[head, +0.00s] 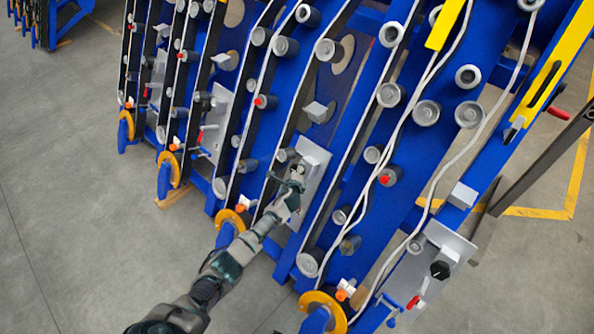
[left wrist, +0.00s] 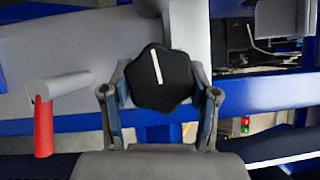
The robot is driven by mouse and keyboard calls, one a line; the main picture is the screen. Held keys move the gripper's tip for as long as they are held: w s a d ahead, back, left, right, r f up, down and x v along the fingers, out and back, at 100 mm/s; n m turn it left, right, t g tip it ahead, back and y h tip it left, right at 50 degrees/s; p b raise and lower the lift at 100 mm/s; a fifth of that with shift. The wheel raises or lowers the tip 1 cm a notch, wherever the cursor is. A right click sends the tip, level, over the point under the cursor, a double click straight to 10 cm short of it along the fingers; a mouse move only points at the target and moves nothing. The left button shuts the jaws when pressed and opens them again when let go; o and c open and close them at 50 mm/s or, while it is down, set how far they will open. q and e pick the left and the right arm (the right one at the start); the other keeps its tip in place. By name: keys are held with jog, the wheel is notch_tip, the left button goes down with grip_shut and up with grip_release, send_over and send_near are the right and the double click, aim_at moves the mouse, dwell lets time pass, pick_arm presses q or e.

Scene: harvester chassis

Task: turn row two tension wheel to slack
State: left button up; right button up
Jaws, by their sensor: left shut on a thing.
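My left gripper (head: 298,172) reaches up from the bottom of the head view to a grey plate (head: 313,172) on a blue row frame. In the left wrist view, the left gripper (left wrist: 160,93) has its two fingers on either side of a black, many-sided tension wheel (left wrist: 170,88) and is shut on it. A white line on the wheel's face runs nearly upright, its top leaning slightly left. In the head view the gripper hides this wheel. My right gripper is in neither view.
A red-handled lever (left wrist: 43,125) stands left of the wheel in the left wrist view. Another black wheel (head: 440,270) sits on a plate at the lower right of the head view. Neighbouring blue frames carry rollers and belts. Grey floor (head: 90,230) is clear at the left.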

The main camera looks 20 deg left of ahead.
pick_arm(q)
jog(key=n+g+p, duration=0.1)
jog(key=n, duration=0.1)
jog(key=n+g+p, duration=0.1)
jog(key=n, duration=0.1)
jog(key=n+g+p, duration=0.1)
jog(key=shift+a+r+n+p, duration=0.15)
jog(key=shift+a+n+p, duration=0.15)
jog(key=shift+n, duration=0.1)
jog(key=shift+d+n+g, duration=0.1)
jog(key=shift+n+g, duration=0.4)
jog(key=shift+n, duration=0.3)
jog(key=shift+n+g+h, duration=0.3)
jog(key=shift+n+h, duration=0.1)
jog(key=shift+n, duration=0.2)
jog(key=shift+f+n+g, duration=0.25)
jog(key=shift+n+g, duration=0.05)
jog(key=shift+n, duration=0.3)
jog(key=shift+n+g+h+b, duration=0.3)
jog(key=shift+n+g+h, duration=0.1)
jog(key=shift+n+h, duration=0.1)
jog(key=shift+s, duration=0.1)
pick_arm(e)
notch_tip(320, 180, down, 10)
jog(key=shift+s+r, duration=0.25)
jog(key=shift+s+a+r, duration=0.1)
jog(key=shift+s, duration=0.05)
